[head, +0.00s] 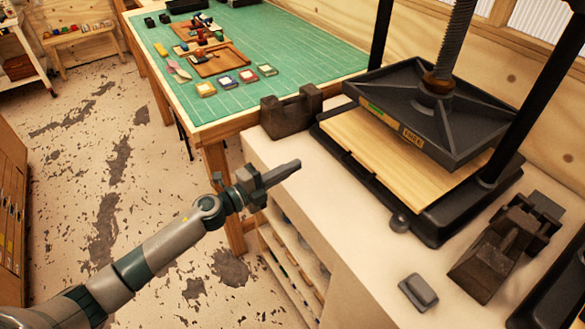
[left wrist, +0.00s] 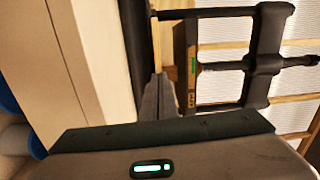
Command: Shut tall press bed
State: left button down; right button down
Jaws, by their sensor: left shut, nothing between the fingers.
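The tall press stands on the pale bench at right, with a dark threaded screw (head: 456,38) above a black ribbed platen (head: 432,108). Under the platen lies its black bed (head: 425,218) with a light wooden board (head: 388,160) on it. The board and bed stick out to the left and front of the platen, and there is a gap between board and platen. My left gripper (head: 294,166) is shut and empty, left of the bed and apart from it. Its fingers (left wrist: 158,105) point toward the press in the left wrist view, where the platen (left wrist: 192,62) shows. My right gripper is out of view.
A dark block (head: 291,112) stands at the bench's back left corner. A dark metal device (head: 505,245) and a small grey block (head: 418,292) sit at front right. A green-topped table (head: 300,45) holds trays and small items. The bench's left strip is clear.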

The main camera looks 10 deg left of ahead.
pick_arm(q)
jog(key=s+a+f+n+y, duration=0.25)
jog(key=f+n, duration=0.25)
jog(key=f, duration=0.3)
jog(key=s+a+f+n+y, duration=0.2)
jog(key=a+f+n+y, duration=0.2)
jog(key=f, duration=0.5)
jog(key=s+a+f+n+y, duration=0.25)
jog(key=f+n, duration=0.25)
jog(key=f, duration=0.3)
jog(key=s+a+f+n+g+y+b, duration=0.1)
jog(key=s+a+f+n+g, duration=0.1)
jog(key=s+f, duration=0.6)
jog(key=s+a+f+n+g+y+b, duration=0.15)
jog(key=s+f, duration=0.25)
jog(key=f, duration=0.8)
jog(key=s+a+f+n+g, duration=0.1)
jog(key=s+f+n+g, duration=0.15)
jog(key=s+f, duration=0.6)
jog(key=s+f+n+g, duration=0.1)
jog(key=s+f+g, duration=0.35)
jog(key=s, duration=0.75)
jog(key=s+d+f+n+g, duration=0.1)
jog(key=s+f, duration=0.2)
jog(key=s, duration=0.7)
jog(key=s+d+f+n+g, duration=0.1)
jog(key=s+f, duration=0.3)
jog(key=s, duration=0.6)
jog(key=shift+s, duration=0.35)
